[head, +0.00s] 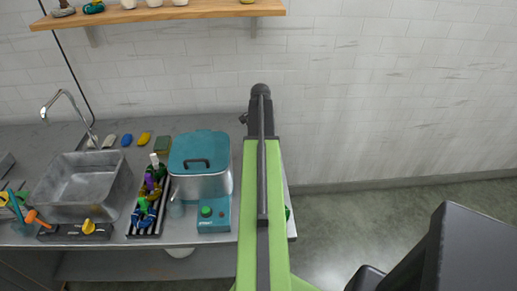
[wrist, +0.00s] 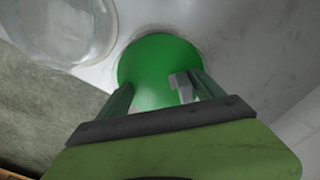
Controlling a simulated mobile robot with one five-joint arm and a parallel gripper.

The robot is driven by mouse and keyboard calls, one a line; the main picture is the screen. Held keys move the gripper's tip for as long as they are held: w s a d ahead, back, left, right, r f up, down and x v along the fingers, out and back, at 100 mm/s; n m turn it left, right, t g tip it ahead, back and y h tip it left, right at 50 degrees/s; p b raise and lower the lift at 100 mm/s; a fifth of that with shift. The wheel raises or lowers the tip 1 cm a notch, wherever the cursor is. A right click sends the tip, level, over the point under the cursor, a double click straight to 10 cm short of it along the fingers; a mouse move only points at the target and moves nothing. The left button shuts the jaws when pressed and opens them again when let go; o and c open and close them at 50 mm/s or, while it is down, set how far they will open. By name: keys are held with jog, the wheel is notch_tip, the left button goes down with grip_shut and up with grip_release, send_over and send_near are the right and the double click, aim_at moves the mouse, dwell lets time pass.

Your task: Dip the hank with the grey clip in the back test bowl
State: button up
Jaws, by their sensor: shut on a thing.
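In the wrist view my gripper (wrist: 165,88) is shut, with a small grey clip (wrist: 183,88) between its fingers by the right one. The hank itself cannot be made out. Beyond the fingertips lies a round bright green surface (wrist: 155,62) with a pale rim, which looks like a bowl of green dye. A clear round glass bowl (wrist: 65,25) stands to its upper left, apart from the fingers. I cannot tell which bowl is the back one, or whether the hank touches the green. In the head view my arm hides the gripper and most of this area.
In the head view a teal-lidded pot (head: 200,172) stands left of my arm, with a teal box (head: 214,214) in front. A rack (head: 148,205) holds several coloured items. A steel sink (head: 82,187) lies further left. A wooden shelf (head: 160,13) hangs above.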

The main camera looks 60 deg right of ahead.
jog(key=shift+s+d, duration=0.1)
jog(key=shift+s, duration=0.3)
jog(key=shift+a+f+b, duration=0.45)
jog(key=shift+a, duration=0.2)
